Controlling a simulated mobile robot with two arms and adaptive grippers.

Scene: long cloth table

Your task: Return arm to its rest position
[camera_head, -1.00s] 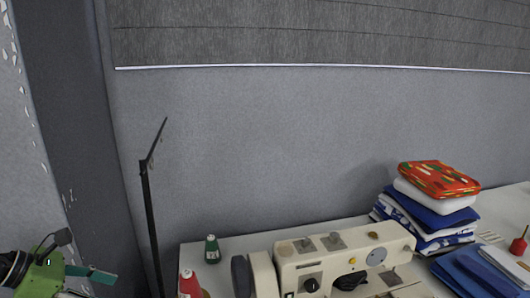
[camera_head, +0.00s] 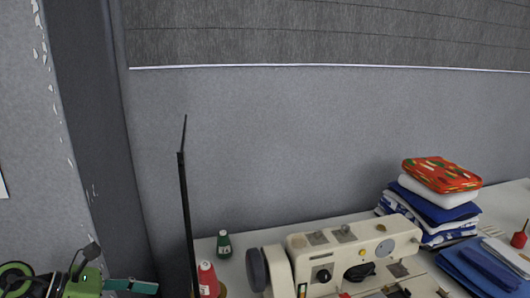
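My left gripper (camera_head: 150,287) comes in at the bottom left corner. It shows as a green body with a black ringed wrist, a small black part on top and a teal piece pointing right. Much of it is cut off by the frame edge, so I cannot tell whether it is open or shut. It is left of the thin black pole and of the table, over no object that I can see. My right arm and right gripper are not in view.
A thin black upright pole (camera_head: 187,215) stands beside my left gripper. On the table are a green spool (camera_head: 224,246), a red spool (camera_head: 207,280), a cream sewing machine (camera_head: 345,255), a folded fabric stack (camera_head: 437,208), blue cloth (camera_head: 478,267) and a small red item (camera_head: 519,240).

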